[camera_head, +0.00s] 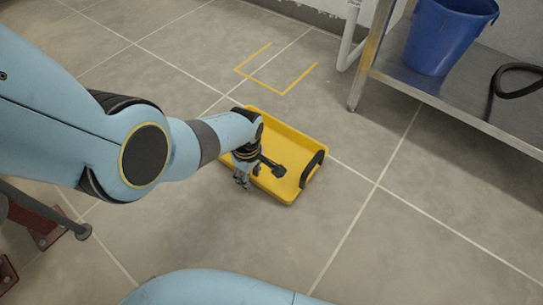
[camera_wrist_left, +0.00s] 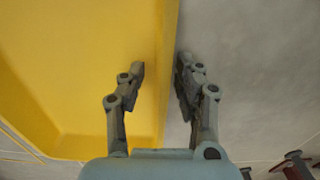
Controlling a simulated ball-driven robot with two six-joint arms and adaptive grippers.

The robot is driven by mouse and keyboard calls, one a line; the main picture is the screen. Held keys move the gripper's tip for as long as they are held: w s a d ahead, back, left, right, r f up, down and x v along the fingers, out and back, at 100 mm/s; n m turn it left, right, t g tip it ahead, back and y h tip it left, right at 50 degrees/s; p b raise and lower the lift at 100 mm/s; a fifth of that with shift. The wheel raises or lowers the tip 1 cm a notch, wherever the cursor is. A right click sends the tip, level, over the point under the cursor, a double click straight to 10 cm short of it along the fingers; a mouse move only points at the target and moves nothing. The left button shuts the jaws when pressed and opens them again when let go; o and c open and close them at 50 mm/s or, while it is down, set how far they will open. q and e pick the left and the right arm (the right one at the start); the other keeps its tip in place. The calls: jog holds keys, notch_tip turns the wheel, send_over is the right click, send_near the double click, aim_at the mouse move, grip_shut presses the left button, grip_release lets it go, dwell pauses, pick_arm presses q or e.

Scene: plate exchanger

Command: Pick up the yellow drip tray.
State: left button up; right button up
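The yellow drip tray (camera_head: 290,137) lies flat on the tiled floor near the middle of the head view, with a black handle (camera_head: 313,168) on its right side. My left gripper (camera_head: 242,180) is at the tray's left edge, and my wrist covers part of the tray. In the left wrist view, the gripper (camera_wrist_left: 160,72) has its two fingers apart, one over the inside of the tray (camera_wrist_left: 75,65) and one outside its wall. A gap shows between the inner finger and the wall; I cannot tell whether the outer finger touches. My right gripper is out of view.
A yellow outline (camera_head: 283,93) is marked on the floor behind the tray. A metal shelf (camera_head: 400,76) at the upper right holds a blue bucket (camera_head: 440,42) and a black hose (camera_head: 512,80). Reddish-brown feet (camera_head: 42,228) stand at the left. The floor right of the tray is clear.

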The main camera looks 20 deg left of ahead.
pick_arm(q)
grip_shut()
jog(key=shift+r, duration=0.1)
dwell(0.6)
